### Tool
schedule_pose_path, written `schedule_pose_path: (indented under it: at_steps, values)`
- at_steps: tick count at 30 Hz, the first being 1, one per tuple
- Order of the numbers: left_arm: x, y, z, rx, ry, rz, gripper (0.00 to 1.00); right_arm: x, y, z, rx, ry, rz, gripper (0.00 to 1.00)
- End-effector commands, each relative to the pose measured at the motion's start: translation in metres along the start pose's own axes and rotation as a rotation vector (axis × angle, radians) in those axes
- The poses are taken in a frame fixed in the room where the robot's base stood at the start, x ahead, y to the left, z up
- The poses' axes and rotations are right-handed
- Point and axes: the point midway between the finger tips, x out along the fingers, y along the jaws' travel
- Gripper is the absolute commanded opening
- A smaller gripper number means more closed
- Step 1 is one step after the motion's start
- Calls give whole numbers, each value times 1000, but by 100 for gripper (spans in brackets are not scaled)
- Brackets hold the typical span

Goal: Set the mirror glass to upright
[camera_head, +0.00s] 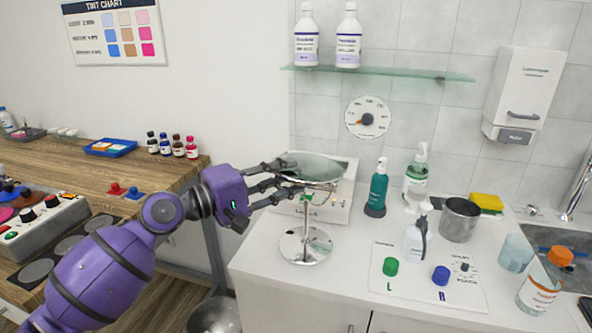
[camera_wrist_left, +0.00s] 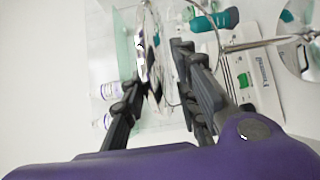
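The mirror stands on the white counter in the head view. Its round mirror glass (camera_head: 318,168) lies tilted back, close to flat, on top of a thin stem. Its round shiny base (camera_head: 305,246) rests on the counter. My left gripper (camera_head: 288,176) reaches in from the left, with its dark fingers parted at the near-left edge of the glass. In the left wrist view the glass (camera_wrist_left: 152,62) sits between the open fingers (camera_wrist_left: 160,82). Whether a finger touches it cannot be told. My right gripper is not in view.
A white box-like device (camera_head: 335,207) stands close behind the mirror. A teal bottle (camera_head: 377,190), pump bottles (camera_head: 416,178) and a steel cup (camera_head: 459,219) stand to the right. A glass shelf (camera_head: 400,74) is above. The counter's front left is clear.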

Motion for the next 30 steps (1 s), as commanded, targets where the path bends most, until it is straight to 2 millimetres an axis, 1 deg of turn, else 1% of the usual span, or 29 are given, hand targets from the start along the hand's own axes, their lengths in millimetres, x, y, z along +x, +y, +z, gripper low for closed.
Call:
schedule_pose_path:
  at_steps: [1, 3, 6, 10, 16, 17, 23, 30]
  values:
    - [9, 2, 1, 1, -2, 1, 28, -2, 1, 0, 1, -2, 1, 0]
    - [18, 1, 1, 0, -2, 0, 28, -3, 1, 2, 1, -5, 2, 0]
    - [27, 1, 0, 1, -1, 1, 28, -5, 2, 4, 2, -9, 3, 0]
    - [32, -1, 0, 1, 0, -1, 28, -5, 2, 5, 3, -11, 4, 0]
    - [32, -1, 0, 1, 0, -1, 28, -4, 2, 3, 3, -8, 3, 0]
    - [32, -1, 0, 1, 0, -1, 26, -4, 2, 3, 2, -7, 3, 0]
    - [32, -1, 0, 1, 0, -1, 0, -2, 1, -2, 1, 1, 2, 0]
    - [32, -1, 0, 1, 0, -1, 0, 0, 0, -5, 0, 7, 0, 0]
